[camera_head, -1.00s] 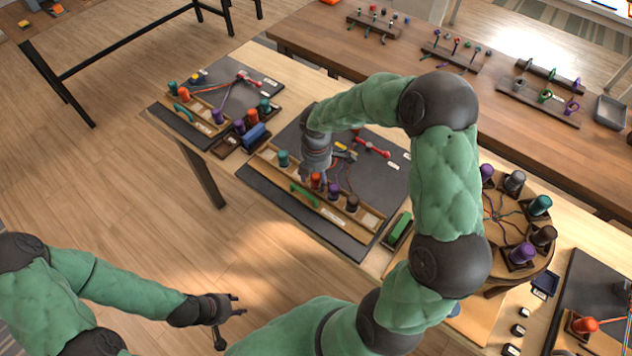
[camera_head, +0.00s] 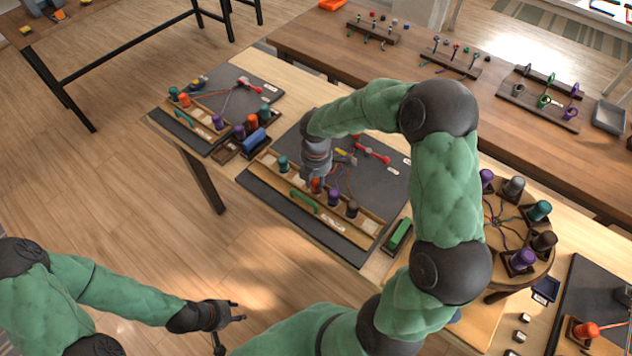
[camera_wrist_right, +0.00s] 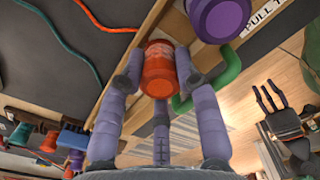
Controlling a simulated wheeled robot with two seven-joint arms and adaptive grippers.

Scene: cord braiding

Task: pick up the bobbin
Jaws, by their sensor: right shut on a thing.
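An orange-red bobbin (camera_head: 316,186) stands in the long wooden rack (camera_head: 362,238) on the middle dark mat. My right gripper (camera_wrist_right: 158,75) comes down over it from above, its fingers shut around the bobbin, which also shows in the right wrist view (camera_wrist_right: 158,58). I cannot tell whether the bobbin is clear of the rack. In the same rack are a teal bobbin (camera_head: 282,163) to the left, and a purple (camera_head: 333,198) and a dark brown one (camera_head: 352,208) to the right. My left gripper (camera_head: 240,311) is open and empty, away from the table over the floor.
A green handle (camera_head: 304,201) is on the rack's front, close to the right fingers. A red tool (camera_head: 372,153) and cords lie on the mat behind. A second rack stands left, and a round braiding stand (camera_head: 510,230) with several bobbins stands right.

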